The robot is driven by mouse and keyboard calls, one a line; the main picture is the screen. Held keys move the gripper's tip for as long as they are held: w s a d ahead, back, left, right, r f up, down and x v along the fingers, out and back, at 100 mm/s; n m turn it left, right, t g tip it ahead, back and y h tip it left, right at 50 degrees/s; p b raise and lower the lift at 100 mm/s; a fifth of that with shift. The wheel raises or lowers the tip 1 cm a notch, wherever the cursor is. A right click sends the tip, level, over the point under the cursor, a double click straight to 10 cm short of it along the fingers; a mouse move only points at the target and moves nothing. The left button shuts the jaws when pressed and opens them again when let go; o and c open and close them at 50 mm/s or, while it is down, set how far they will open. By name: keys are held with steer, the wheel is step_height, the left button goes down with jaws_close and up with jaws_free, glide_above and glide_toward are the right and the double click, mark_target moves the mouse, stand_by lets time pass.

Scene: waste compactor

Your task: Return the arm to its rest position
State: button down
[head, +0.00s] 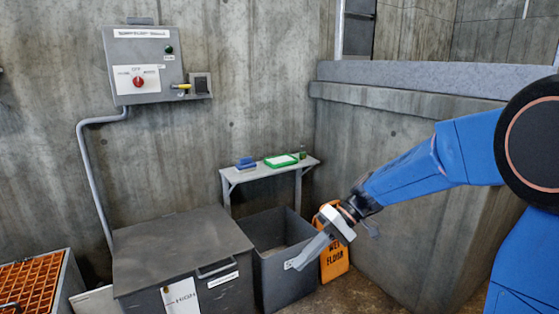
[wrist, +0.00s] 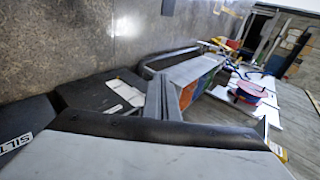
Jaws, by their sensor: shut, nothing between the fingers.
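My blue arm (head: 415,172) reaches in from the right edge of the head view and slopes down to the left. My gripper (head: 297,264) is at its end, in front of the open grey bin and the orange wet-floor sign (head: 335,262), which it partly hides. In the wrist view my gripper's fingers (wrist: 164,98) are together, with nothing held between them. I cannot tell the exact gap between the gripper and the bin.
A grey lidded box (head: 180,250) and the open grey bin (head: 278,232) stand at the wall. A small shelf (head: 265,172) holds a blue item and a green tray. A control box (head: 143,65) hangs above. A concrete ledge (head: 400,98) runs behind my arm.

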steer(key=s+d+r+m+t+h, duration=0.1)
steer(key=s+d+m+t+h, duration=0.4)
steer(key=s+d, duration=1.5)
steer(key=d+t+h, duration=0.2)
steer(key=t+h, duration=0.1)
steer(key=h, duration=0.1)
steer(key=shift+s+d+r+m+t, duration=0.15)
steer(key=shift+s+d+m+t, duration=0.15)
steer(key=shift+s+m+t, duration=0.1)
